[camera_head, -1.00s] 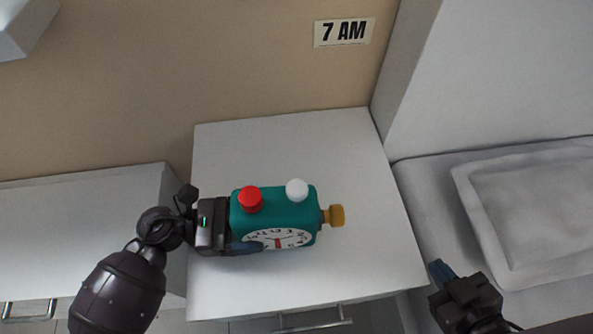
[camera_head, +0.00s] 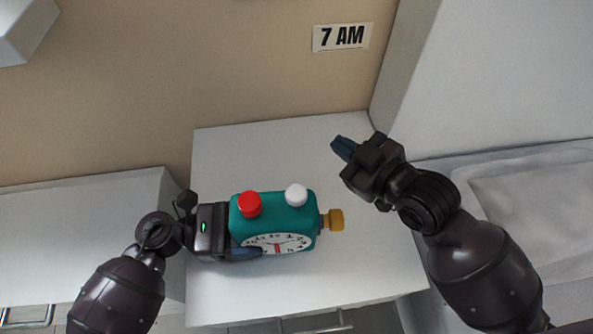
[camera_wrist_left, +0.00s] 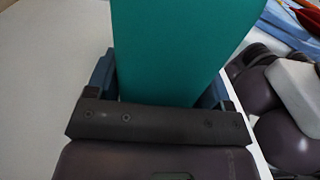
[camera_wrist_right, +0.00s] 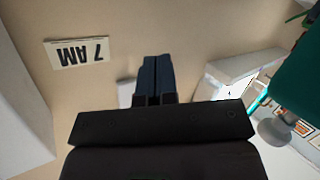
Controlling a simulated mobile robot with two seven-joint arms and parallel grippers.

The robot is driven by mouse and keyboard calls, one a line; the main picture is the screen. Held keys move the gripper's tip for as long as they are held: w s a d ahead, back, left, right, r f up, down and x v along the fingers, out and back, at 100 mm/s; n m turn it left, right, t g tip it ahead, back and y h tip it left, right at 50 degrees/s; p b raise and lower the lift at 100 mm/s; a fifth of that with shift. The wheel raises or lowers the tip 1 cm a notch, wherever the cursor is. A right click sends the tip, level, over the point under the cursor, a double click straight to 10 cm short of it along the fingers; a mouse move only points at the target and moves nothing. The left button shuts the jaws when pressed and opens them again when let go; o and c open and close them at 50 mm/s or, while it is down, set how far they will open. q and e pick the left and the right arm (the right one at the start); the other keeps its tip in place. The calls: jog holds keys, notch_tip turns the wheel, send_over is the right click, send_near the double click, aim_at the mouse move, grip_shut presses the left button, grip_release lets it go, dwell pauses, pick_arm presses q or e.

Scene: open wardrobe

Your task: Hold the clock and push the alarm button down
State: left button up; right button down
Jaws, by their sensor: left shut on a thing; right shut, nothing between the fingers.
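The teal clock (camera_head: 272,221) is on or just above the white tabletop. It has a red button (camera_head: 249,203) and a white button (camera_head: 296,194) on top, a gold knob (camera_head: 336,219) on its right side, and a white dial (camera_head: 281,243) facing front. My left gripper (camera_head: 236,229) is shut on the clock's left side; the teal body fills the space between its fingers in the left wrist view (camera_wrist_left: 165,75). My right gripper (camera_head: 343,147) is shut and empty, above the table's back right, right of and beyond the clock. Its closed blue fingers show in the right wrist view (camera_wrist_right: 156,80).
The white tabletop (camera_head: 235,150) is bare behind the clock. A "7 AM" sign (camera_head: 342,36) is on the beige wall. A white panel (camera_head: 480,80) rises at the right, with a pillow (camera_head: 535,205) below it. A lower white surface (camera_head: 80,220) lies at the left.

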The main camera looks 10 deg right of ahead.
jog(key=a+r+n+g+y, duration=0.5)
jog(key=a+n, duration=0.3)
jog(key=a, duration=0.4)
jog(key=n+g+h, duration=1.1)
jog(key=n+h, duration=0.2)
jog(key=n, duration=0.5)
send_near(298, 192)
jog(key=x, duration=0.7)
jog(key=shift+f, duration=0.1)
